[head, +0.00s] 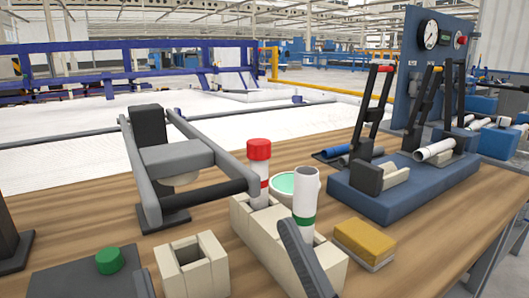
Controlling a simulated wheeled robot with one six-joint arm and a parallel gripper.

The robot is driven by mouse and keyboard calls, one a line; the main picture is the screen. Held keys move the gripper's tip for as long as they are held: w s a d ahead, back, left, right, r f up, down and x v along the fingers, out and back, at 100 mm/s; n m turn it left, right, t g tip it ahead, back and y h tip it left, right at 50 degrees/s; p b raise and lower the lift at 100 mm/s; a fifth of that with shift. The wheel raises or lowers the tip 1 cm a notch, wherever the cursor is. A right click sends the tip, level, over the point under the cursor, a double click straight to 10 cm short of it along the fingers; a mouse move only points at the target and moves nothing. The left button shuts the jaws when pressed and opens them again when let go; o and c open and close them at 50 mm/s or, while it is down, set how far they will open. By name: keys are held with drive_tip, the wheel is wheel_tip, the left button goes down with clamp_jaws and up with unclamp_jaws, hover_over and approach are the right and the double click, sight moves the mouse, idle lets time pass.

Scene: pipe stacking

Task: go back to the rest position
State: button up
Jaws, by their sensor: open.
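My gripper is not recognisable in the head view. An upright white pipe with a green band (305,200) stands open-topped at the cream block holder (262,226) in the middle of the bench. Beside it on the left stands a second upright pipe piece with a red cap (259,150). A dark grey bar (305,262) with a rounded end crosses in front of the holder at the bottom edge; I cannot tell what it belongs to, and it hides part of the holder.
A grey press with a black handle bar (212,203) stands left of the holder. An empty cream socket (192,268), a green button (110,261) and a yellow-topped block (364,240) are nearby. A blue base with clamps (400,200) stands right. Bare wood (445,225) shows at the right front.

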drive_tip(key=shift+x, duration=1.8)
